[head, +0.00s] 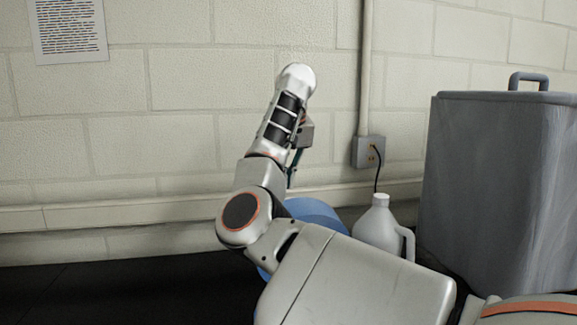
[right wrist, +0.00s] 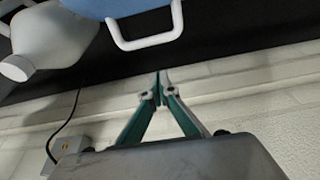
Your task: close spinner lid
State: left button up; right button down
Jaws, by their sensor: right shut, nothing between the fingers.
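A blue rounded object (head: 315,213) stands low by the wall in the head view, mostly hidden behind my right arm. In the right wrist view a blue object with a white handle (right wrist: 148,43) is cut off by the top edge. It may be the spinner; I cannot make out a lid or its state. My right gripper (head: 291,178) hangs above the blue object in the head view, partly hidden by my arm. In the right wrist view its green fingers (right wrist: 161,78) meet at the tips, empty and apart from the handle. My left gripper is not in view.
A white jug (head: 377,226) stands right of the blue object. A large grey bin (head: 490,180) with a handled lid fills the right side. An outlet box (head: 369,152) with a black cable is on the block wall behind. The dark floor at left is clear.

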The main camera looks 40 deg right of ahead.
jog(key=s, duration=0.1)
jog(key=s+a+f, duration=0.1)
jog(key=s, duration=0.1)
jog(key=shift+a+f+p, duration=0.35)
jog(key=shift+p, duration=0.05)
jog(key=shift+d, duration=0.1)
